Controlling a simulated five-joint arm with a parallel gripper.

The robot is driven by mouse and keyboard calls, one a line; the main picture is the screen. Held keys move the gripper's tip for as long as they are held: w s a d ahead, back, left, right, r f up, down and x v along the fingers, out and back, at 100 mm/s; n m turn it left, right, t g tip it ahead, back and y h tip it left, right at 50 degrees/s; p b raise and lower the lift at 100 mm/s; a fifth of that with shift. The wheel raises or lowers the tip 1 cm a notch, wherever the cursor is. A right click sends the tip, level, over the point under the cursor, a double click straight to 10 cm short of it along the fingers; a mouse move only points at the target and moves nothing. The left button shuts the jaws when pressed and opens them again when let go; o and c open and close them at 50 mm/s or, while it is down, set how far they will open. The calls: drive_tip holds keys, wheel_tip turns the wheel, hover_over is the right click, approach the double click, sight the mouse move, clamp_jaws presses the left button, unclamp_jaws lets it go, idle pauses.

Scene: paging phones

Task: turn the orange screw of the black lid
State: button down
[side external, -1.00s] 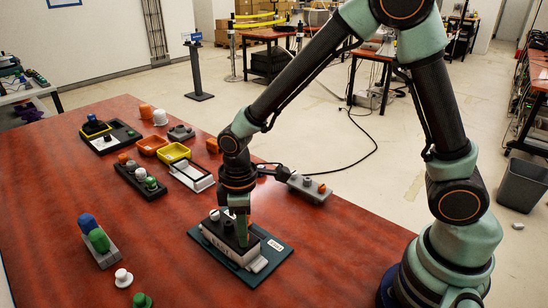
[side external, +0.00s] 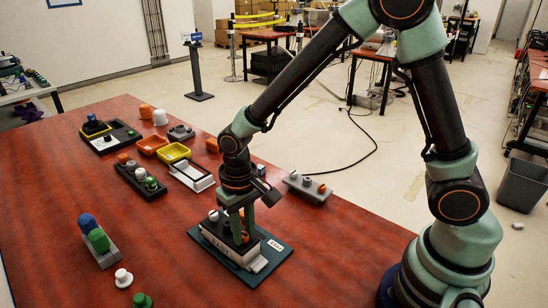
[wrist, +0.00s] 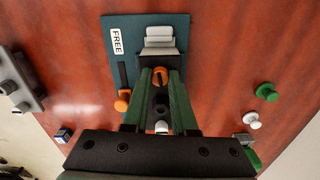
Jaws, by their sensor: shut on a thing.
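The black lid (wrist: 162,98) tops a pale box (side external: 226,248) on a dark teal board (side external: 270,262). The orange screw (wrist: 160,74) lies between my fingertips in the wrist view. My gripper (wrist: 160,76) points down over the lid and is shut on the screw. The green fingers and wrist hide much of the lid in the side view. A dark round knob (wrist: 161,103) and a white knob (wrist: 161,127) stand on the lid in line with the screw.
An orange knob on a black bar (wrist: 122,101) sits beside the lid. A grey block with knobs (side external: 307,189) lies to the right. A stand with blue and green pegs (side external: 98,240) and loose white (side external: 123,278) and green (side external: 142,300) pieces lie left. Open red tabletop surrounds the board.

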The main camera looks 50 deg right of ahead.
sight(243, 234)
drive_tip(key=shift+m, duration=0.8)
drive_tip(key=c, duration=0.7)
unclamp_jaws()
wheel_tip(243, 234, up, 12)
drive_tip(key=shift+r, duration=0.1)
